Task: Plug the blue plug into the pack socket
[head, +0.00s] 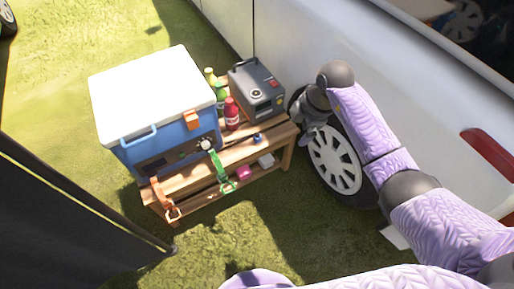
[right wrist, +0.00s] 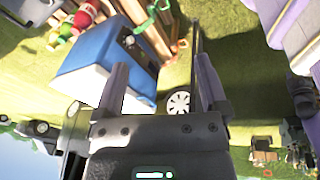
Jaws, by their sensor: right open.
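The dark grey power pack (head: 258,90) stands on the right end of the wooden bench, beside the bottles. A round detail shows on its front; I cannot tell whether it is the socket. A small blue object (head: 257,138), likely the blue plug, lies on the bench in front of the pack. My right gripper (head: 309,124) is to the right of the bench, in front of the car wheel, apart from pack and plug. In the right wrist view its two fingers (right wrist: 160,76) are spread and empty. My left gripper is not in view.
A blue cooler (head: 185,134) with a white lid fills the bench's left side. Red and green bottles (head: 231,114) stand between cooler and pack. Green and orange straps hang at the bench's (head: 200,183) front. A white car (head: 370,70) stands close behind on the right. Grass is open in front.

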